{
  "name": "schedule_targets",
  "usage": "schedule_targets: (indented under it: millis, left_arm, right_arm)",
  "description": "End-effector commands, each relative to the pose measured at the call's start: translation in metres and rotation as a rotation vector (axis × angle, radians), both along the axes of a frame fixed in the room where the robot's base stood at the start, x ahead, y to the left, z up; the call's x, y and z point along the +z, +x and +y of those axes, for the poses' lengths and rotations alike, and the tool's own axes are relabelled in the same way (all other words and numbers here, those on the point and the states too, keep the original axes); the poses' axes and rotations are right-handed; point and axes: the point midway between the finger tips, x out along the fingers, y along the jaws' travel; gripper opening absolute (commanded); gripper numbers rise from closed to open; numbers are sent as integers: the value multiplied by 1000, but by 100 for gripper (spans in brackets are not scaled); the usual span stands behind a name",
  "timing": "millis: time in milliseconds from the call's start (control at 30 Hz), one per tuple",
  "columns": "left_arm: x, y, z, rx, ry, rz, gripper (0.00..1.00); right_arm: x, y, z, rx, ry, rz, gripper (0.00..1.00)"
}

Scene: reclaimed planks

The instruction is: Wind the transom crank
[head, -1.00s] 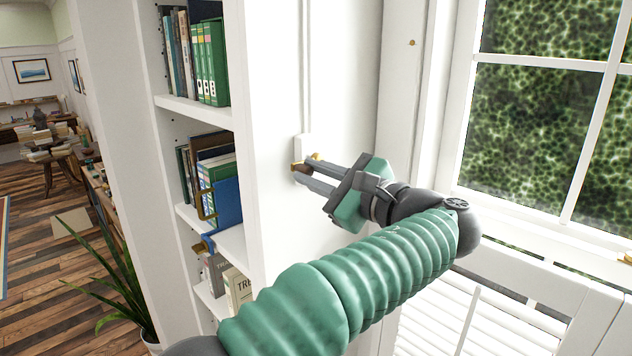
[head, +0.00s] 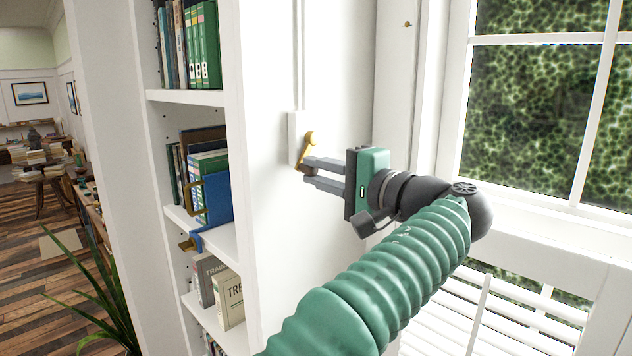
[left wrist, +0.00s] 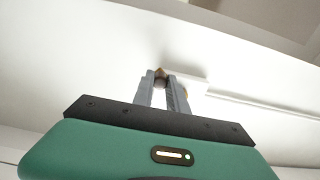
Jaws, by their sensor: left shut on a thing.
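A thin vertical rod runs up from the housing. My left gripper (head: 306,171) comes in from the right and is shut at the lower end of the brass arm, on the crank's handle, which its fingers mostly hide. In the left wrist view the fingers (left wrist: 165,90) point to the panel, with a bit of brown handle (left wrist: 160,72) between their tips. My right gripper is not in view.
The bookcase shelves (head: 190,97) hold books at left, with a blue clamp-like object (head: 213,205) on one shelf. A window (head: 535,125) and white louvred shutters (head: 475,310) stand at right. A plant (head: 100,300) is at lower left.

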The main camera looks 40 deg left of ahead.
Motion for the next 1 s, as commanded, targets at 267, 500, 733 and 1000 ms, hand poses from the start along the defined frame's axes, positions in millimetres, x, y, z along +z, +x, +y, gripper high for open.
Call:
schedule_targets:
  millis: [267,500,733,1000]
  left_arm:
    - [-12,14,-1,1,-24,-254,0]
    - [-14,24,-2,1,-40,-444,0]
    - [-14,31,-2,1,-52,-565,0]
    - [-15,35,-3,1,-58,-625,0]
  right_arm:
    - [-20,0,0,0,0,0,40]
    - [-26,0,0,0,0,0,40]
    - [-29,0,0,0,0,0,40]
    - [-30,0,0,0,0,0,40]
